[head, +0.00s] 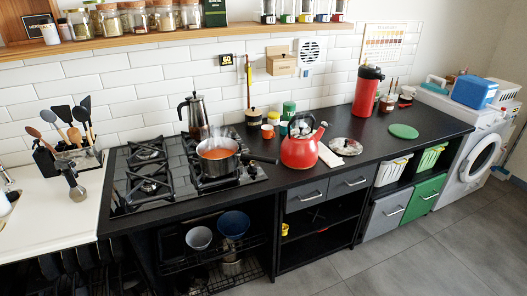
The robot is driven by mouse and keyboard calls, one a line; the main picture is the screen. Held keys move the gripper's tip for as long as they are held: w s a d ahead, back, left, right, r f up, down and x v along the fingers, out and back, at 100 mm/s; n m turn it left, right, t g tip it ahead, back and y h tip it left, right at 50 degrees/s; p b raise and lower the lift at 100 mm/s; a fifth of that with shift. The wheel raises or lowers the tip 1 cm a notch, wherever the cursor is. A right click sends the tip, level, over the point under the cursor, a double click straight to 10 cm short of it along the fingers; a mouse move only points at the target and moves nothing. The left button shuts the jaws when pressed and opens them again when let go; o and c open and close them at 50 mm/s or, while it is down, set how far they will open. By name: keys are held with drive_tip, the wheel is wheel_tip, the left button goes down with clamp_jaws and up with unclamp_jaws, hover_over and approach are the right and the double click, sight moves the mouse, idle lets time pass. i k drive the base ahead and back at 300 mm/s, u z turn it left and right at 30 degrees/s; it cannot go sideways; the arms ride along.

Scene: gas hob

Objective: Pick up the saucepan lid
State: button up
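The saucepan lid (355,148) lies on the black worktop, just right of the red kettle (298,152). It is round and looks like glass with a pale rim, and a small knob shows near its middle. A folded pale cloth (329,156) lies close by at its left front; I cannot tell whether they touch. The saucepan (216,165) stands without a lid on a right burner of the hob (135,191), with orange contents and steam rising. Its handle points right. My gripper is not in view.
A tall red flask (366,92) stands behind and right of the lid. A green round mat (404,131) lies farther right. Small jars and an orange mug (267,132) stand behind the kettle. The worktop in front of the lid is clear. A jar shelf (180,38) runs above.

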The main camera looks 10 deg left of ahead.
sight(346, 147)
drive_tip(key=z, duration=4.7)
drive_tip(key=i, duration=0.1)
drive_tip(key=u, duration=3.4)
drive_tip(key=i, duration=2.85)
drive_tip(key=z, duration=0.05)
